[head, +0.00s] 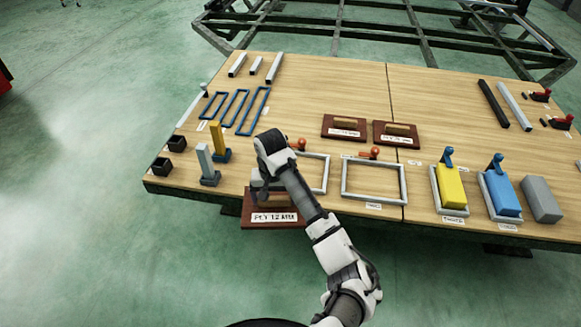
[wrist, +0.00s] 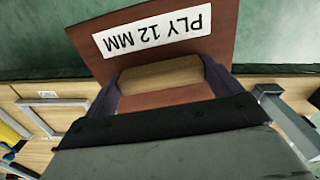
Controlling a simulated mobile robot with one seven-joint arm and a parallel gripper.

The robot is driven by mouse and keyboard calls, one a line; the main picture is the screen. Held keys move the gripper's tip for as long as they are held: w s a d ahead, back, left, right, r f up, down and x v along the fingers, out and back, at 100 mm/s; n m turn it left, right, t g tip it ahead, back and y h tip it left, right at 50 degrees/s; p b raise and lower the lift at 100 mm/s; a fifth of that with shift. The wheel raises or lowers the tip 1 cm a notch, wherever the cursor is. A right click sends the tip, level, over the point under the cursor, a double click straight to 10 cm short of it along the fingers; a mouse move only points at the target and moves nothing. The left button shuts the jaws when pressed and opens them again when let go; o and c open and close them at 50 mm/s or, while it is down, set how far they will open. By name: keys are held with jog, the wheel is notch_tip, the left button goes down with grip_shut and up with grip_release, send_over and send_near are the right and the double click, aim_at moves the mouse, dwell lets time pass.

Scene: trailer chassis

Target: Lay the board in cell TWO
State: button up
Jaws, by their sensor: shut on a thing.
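My gripper (head: 264,184) is shut on the wooden grip block of a red-brown board (head: 250,216) marked PLY 12 MM. The board hangs off the table's front edge, over the floor. In the wrist view the same board (wrist: 215,40) fills the top, and its grip block (wrist: 160,75) sits between the two fingers. Two empty grey rectangular frames lie on the table: a left one (head: 326,174), partly hidden by my arm, and a right one (head: 404,187). Their labels are too small or hidden to read, so I cannot tell which is cell TWO.
Orange-handled clamps (head: 369,153) stand behind the frames. Two more boards with grips, a left one (head: 330,134) and a right one (head: 383,140), lie farther back. A yellow block (head: 451,188) and a blue block (head: 503,196) sit in frames to the right. Upright posts (head: 206,163) stand left of my gripper.

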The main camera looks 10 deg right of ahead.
jog(key=s+a+f+n, duration=0.2)
jog(key=s+a+f, duration=0.1)
jog(key=a+f, duration=0.5)
jog(key=shift+a+f, duration=0.25)
jog(key=shift+f, duration=1.65)
